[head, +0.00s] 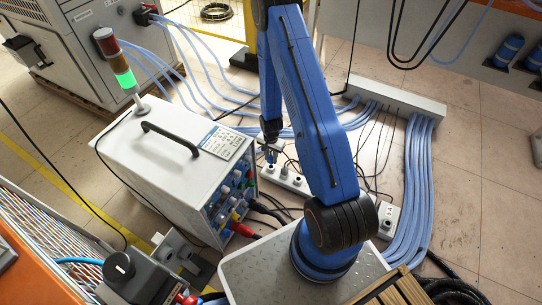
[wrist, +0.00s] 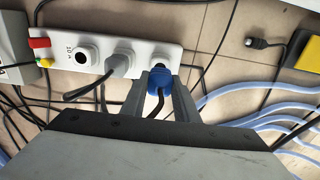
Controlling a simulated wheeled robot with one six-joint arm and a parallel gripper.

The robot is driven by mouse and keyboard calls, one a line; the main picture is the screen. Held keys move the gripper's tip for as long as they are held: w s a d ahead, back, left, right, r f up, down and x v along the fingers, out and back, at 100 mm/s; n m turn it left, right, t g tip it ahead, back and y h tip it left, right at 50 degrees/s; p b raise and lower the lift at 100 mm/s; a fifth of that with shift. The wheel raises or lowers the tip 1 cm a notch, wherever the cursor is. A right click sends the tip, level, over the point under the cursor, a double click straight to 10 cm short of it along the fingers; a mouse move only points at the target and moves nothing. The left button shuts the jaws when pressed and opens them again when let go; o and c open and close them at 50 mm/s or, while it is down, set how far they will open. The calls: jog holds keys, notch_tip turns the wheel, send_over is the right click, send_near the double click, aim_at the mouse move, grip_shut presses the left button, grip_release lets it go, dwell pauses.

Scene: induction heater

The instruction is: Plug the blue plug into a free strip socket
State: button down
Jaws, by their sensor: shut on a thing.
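The white power strip (wrist: 60,70) lies on the floor; it also shows in the head view (head: 296,187), partly hidden behind my arm. A round socket marked 10 A (wrist: 82,57) is empty. A grey plug (wrist: 118,62) sits in the socket beside it. My gripper (wrist: 160,92) is shut on the blue plug (wrist: 157,80), a finger on each side. The blue plug overlaps the strip's right end in the wrist view, close to the end socket. I cannot tell whether its pins are in. In the head view the blue plug (head: 271,156) is small and partly hidden.
The white heater unit (head: 170,165) with a signal lamp stands left of the strip. Blue hoses (head: 415,180) and a grey manifold (head: 395,95) lie to the right. Thin black cables cross the floor around the strip. A loose black connector (wrist: 260,43) lies right of it.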

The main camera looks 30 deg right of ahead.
jog(key=shift+f, duration=1.6)
jog(key=shift+f, duration=0.65)
dwell(0.9)
jog(key=c, duration=1.3)
grip_release()
notch_tip(320, 180, up, 17)
jog(key=shift+r, duration=0.2)
